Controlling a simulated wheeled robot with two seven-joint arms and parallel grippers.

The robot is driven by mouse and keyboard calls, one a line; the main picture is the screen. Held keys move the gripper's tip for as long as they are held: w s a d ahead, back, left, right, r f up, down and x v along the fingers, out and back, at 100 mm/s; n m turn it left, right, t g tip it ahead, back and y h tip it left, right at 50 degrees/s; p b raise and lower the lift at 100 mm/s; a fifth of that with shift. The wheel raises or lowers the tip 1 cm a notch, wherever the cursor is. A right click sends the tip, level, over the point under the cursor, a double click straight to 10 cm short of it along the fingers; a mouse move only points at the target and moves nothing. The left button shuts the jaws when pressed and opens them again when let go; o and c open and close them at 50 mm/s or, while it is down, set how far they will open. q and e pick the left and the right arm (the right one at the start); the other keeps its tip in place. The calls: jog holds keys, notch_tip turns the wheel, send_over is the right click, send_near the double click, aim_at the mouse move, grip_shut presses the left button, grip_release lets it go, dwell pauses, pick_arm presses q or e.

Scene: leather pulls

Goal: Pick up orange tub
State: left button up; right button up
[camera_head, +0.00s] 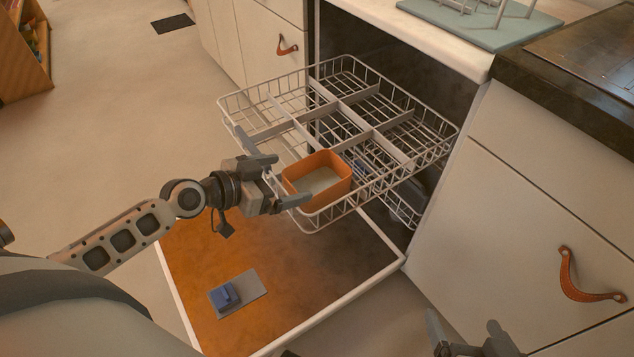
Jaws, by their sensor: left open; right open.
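The orange tub (331,191) is an open, rounded-rectangular container with a pale inside floor. It sits upright in the front compartment of the white wire dishwasher rack (355,217). My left gripper (288,181) is at the tub's left side, its jaws open. One finger reaches along the tub's near edge and the other lies by its far left side. I cannot tell whether either finger touches the tub. My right gripper (468,337) is open and empty at the bottom edge of the view, well away from the tub.
The rack is pulled out over the lowered dishwasher door (200,262), with dividers between its compartments. A blue block on a grey plate (240,295) lies on the door. A cabinet with a leather pull (583,280) stands at right. Open floor is at left.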

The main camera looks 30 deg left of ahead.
pick_arm(q)
jog(key=shift+f+x, duration=0.15)
jog(key=shift+x, duration=1.55)
jog(key=shift+f+x, duration=0.2)
jog(key=shift+x, duration=1.5)
jog(key=shift+s+r, duration=0.1)
jog(key=shift+s, duration=0.1)
jog(key=c, duration=0.8)
